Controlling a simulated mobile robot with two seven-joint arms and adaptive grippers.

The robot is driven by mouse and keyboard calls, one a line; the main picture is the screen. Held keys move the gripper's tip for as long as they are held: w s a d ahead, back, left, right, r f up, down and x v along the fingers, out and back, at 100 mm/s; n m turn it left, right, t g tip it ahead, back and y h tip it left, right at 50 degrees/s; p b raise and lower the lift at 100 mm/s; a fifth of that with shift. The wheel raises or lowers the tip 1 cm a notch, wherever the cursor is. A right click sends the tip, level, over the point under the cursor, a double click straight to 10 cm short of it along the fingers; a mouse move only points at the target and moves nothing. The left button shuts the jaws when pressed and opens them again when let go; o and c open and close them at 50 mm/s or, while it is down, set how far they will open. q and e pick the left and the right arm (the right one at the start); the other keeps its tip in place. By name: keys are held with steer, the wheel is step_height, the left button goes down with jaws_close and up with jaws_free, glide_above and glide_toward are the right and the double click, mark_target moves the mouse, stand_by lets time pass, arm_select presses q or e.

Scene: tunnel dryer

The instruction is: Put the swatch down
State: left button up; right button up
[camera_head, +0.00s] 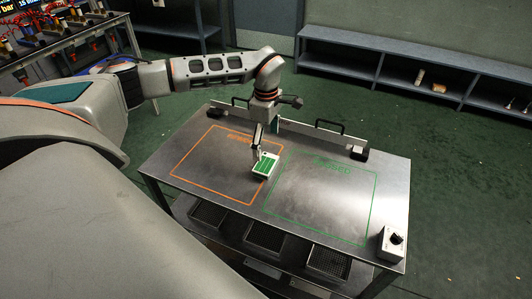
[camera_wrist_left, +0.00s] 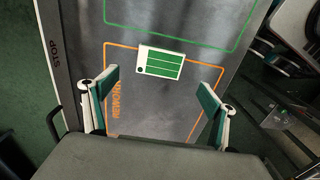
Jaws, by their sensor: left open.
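The swatch (camera_head: 264,168) is a small white-edged card with a green striped face. It lies on the metal table (camera_head: 330,150), across the orange outline's edge on the side facing the green outline. In the left wrist view the swatch (camera_wrist_left: 161,63) is beyond the fingers, with a dark dot at one corner. My left gripper (camera_head: 259,150) is just above and beside the swatch in the head view. In the left wrist view my left gripper (camera_wrist_left: 159,82) is open, with nothing between its fingers. My right gripper is not seen.
The orange outline (camera_head: 195,150) and the green outline (camera_head: 375,205) mark two bare areas. A small box with a black knob (camera_head: 391,243) stands at the table's right corner. A rail with handles (camera_head: 310,135) runs along the back edge. Dark trays (camera_head: 268,237) sit below.

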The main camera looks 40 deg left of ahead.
arm_select(q)
step_height(320, 180, up, 4)
steer(key=shift+f, duration=0.25)
stand_by(0.4)
